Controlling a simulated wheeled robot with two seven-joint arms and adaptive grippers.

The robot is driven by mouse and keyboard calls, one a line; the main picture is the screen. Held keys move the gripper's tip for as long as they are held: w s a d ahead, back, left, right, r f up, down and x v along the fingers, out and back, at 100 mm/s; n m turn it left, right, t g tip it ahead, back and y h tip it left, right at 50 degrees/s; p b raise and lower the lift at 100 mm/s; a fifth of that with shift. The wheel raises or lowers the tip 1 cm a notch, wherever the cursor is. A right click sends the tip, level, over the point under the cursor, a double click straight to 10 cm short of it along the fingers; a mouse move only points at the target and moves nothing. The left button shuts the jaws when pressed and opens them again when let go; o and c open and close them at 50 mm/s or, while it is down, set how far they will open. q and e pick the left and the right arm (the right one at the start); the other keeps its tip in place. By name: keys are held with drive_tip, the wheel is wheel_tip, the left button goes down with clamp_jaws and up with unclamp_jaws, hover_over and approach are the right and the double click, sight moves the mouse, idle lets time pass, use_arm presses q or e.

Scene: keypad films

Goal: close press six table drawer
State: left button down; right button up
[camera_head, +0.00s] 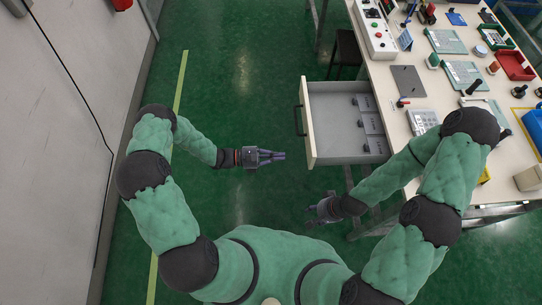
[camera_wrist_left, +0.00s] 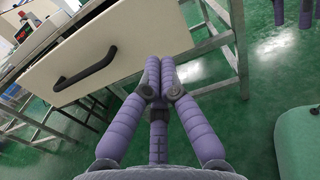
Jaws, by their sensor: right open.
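The table drawer (camera_head: 336,112) stands pulled out from the left side of the workbench (camera_head: 420,60). Its front panel faces left, with a dark bar handle (camera_head: 299,121). In the left wrist view the drawer front (camera_wrist_left: 125,48) and its handle (camera_wrist_left: 86,70) are at upper left. My left gripper (camera_head: 282,155) is just left of the drawer front's near end, apart from it and empty, with its fingers together (camera_wrist_left: 158,68). My right gripper (camera_head: 312,209) is open and empty, below the drawer in the picture. A white keypad (camera_head: 422,121) lies on the bench right of the drawer; its digits are too small to read.
The drawer holds several grey compartments or boxes (camera_head: 373,124). The bench bears a control box with buttons (camera_head: 376,30), a dark grey plate (camera_head: 407,81), a red tray (camera_head: 515,65) and several tools. A dark stool (camera_head: 347,48) stands behind the drawer.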

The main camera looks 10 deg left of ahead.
sight(309, 155)
use_arm(q)
drive_tip(key=b+x, duration=0.1)
drive_tip(key=x, duration=0.7)
drive_tip(key=shift+d, duration=0.35)
use_arm(e)
drive_tip(key=shift+f, duration=0.85)
